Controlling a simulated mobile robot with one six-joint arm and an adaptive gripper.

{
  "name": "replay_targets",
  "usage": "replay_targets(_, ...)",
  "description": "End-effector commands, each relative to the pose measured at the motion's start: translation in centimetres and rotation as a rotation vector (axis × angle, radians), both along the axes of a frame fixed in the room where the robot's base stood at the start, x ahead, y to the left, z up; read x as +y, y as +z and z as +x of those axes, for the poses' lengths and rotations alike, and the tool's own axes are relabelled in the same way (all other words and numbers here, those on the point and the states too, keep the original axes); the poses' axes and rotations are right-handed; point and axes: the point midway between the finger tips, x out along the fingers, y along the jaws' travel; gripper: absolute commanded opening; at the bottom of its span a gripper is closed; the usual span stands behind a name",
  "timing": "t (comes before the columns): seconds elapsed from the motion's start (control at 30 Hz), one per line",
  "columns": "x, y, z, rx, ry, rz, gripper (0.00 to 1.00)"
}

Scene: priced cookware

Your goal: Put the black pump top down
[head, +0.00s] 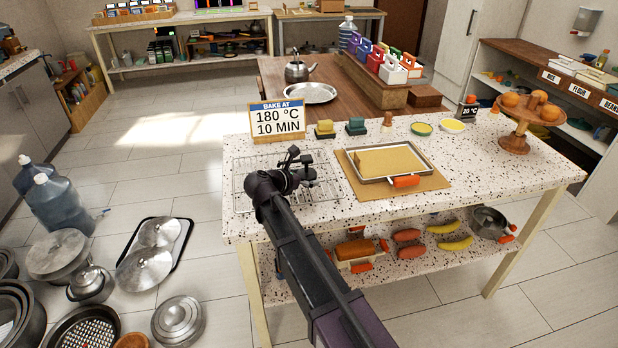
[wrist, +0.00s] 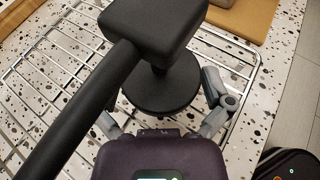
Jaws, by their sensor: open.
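The black pump top (wrist: 155,28) fills the upper middle of the wrist view. It has a blocky head, a round disc below and a long dark tube or spout running to the lower left. It appears to stand upright on the wire rack (wrist: 55,70), though its contact with the wires is hidden. My gripper (wrist: 164,100) is open, with one grey finger on each side of the disc. In the head view my gripper (head: 287,178) is over the wire rack (head: 327,198), where the pump top is hard to tell from my dark arm.
A fruit stand (head: 515,142) is at the far right. The counter's front right (head: 480,190) is clear.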

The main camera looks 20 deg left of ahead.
Motion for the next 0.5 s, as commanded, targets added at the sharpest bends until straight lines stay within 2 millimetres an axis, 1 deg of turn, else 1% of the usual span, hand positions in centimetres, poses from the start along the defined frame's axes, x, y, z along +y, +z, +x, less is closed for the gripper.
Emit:
replay_targets(0.23, -0.01, 0.00, -0.02, 0.000, 0.000, 0.000, 1.00)
replay_targets(0.27, -0.01, 0.00, -0.02, 0.000, 0.000, 0.000, 0.97)
replay_targets(0.3, -0.01, 0.00, -0.02, 0.000, 0.000, 0.000, 0.85)
replay_targets(0.37, -0.02, 0.00, -0.01, 0.000, 0.000, 0.000, 0.67)
replay_targets(0.4, -0.02, 0.00, -0.01, 0.000, 0.000, 0.000, 0.55)
replay_targets(0.43, -0.01, 0.00, 0.00, 0.000, 0.000, 0.000, 0.47)
replay_targets(0.47, -0.01, 0.00, 0.00, 0.000, 0.000, 0.000, 0.38)
replay_targets(0.5, -0.01, 0.00, 0.00, 0.000, 0.000, 0.000, 0.38)
